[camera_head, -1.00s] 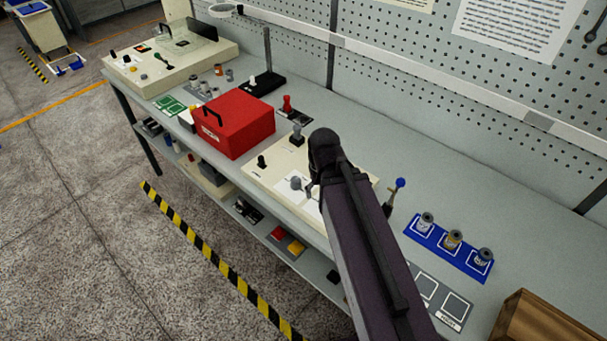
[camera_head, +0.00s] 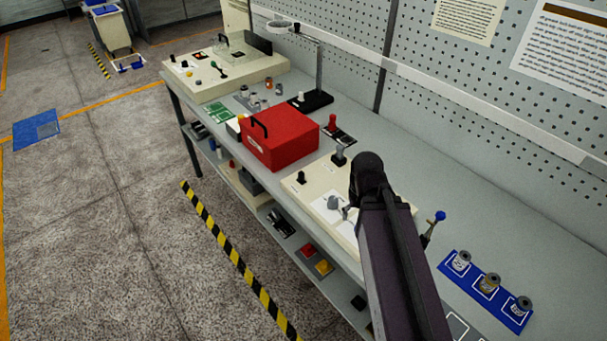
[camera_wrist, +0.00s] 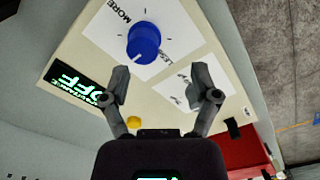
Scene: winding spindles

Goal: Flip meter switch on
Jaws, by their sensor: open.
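In the wrist view my gripper (camera_wrist: 165,88) is open and empty over a cream control panel (camera_wrist: 185,45). A blue knob (camera_wrist: 143,42) with MORE and LESS marks sits on a white plate beyond the fingers. A black display (camera_wrist: 75,88) with green OFF lettering is at the left. A second white plate (camera_wrist: 181,76) with small text lies between and behind the fingertips; a grey part on it may be a switch, but I cannot tell its position. A yellow button (camera_wrist: 133,122) shows near the left finger. In the head view my arm hides part of the panel (camera_head: 306,198).
On the bench, a red box (camera_head: 280,138) stands left of the panel. A blue tray (camera_head: 490,312) with small cylinders and a blue-tipped lever (camera_head: 438,216) are to the right. A pegboard wall (camera_head: 450,110) rises behind. Bare bench top lies behind the arm.

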